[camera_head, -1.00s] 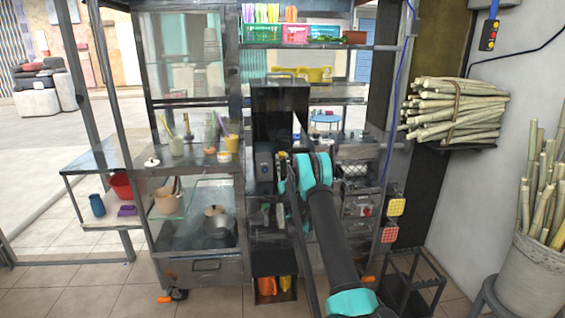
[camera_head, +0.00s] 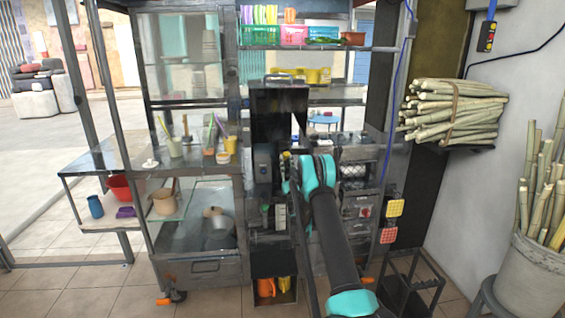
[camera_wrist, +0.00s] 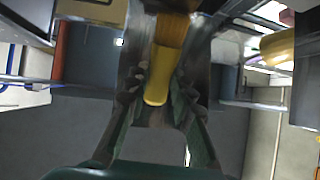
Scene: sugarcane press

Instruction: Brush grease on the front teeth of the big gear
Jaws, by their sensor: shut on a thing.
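My gripper (camera_wrist: 160,78) is shut on a brush with a yellow handle (camera_wrist: 156,92) and a brown head (camera_wrist: 172,32). The brush lies lengthwise between the two fingers in the wrist view, its brown end away from my palm. In the head view my arm reaches to the middle of the press stall, and its turquoise joint covers most of my gripper and the brush. The big gear cannot be made out clearly; my arm and the dark press housing (camera_head: 279,112) hide that area. I cannot tell whether the brush touches anything.
A glass cabinet (camera_head: 190,55) with a pot (camera_head: 216,222) stands left of the press. Bundled cane (camera_head: 452,112) rests on a wall shelf, and a cane bucket (camera_head: 540,265) stands at the right.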

